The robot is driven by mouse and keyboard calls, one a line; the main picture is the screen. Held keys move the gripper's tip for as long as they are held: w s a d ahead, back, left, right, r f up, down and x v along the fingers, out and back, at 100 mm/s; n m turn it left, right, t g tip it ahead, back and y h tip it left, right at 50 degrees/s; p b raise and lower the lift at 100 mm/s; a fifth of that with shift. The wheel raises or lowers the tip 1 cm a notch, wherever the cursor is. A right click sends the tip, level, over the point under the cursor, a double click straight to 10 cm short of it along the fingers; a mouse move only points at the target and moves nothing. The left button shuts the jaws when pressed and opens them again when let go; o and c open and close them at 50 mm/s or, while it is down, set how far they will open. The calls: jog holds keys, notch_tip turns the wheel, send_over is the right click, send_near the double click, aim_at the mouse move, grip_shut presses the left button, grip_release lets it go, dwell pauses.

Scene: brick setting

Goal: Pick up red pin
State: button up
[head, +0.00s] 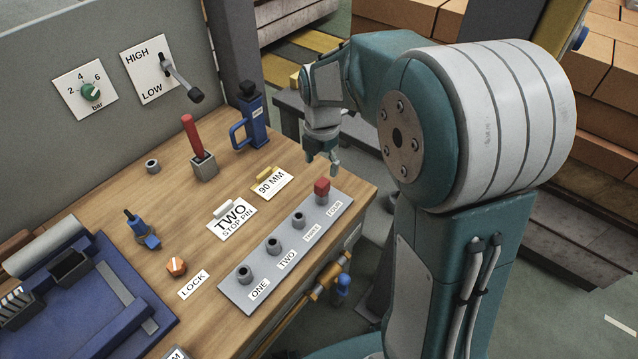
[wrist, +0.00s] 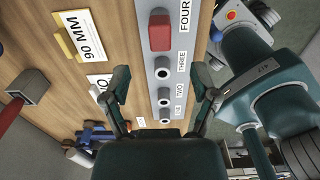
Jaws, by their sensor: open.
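The red pin (head: 322,188) stands upright in the grey strip (head: 259,261), in the position labelled FOUR. In the wrist view the square red head of the pin (wrist: 160,33) is near the top centre. The sockets labelled ONE, TWO and THREE look empty. My gripper (head: 322,163) is above the bench, close to the pin and slightly beyond it in the head view. In the wrist view my gripper (wrist: 163,84) has its fingers spread apart with nothing between them, and the pin lies ahead of the fingertips. The pin's shaft is hidden in the strip.
A red-handled lever (head: 192,136) in a grey block and a blue tool (head: 254,116) stand at the back. A yellow piece (head: 264,174) lies on the 90 MM card, and a white one (head: 223,210) on the TWO STOP PIN card. A blue fixture (head: 75,300) fills the left front.

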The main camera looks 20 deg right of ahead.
aim_at(322, 182)
notch_tip(322, 182, down, 7)
jog(key=shift+w+d, duration=0.1)
dwell(0.3)
jog(key=shift+c, duration=0.3)
grip_shut()
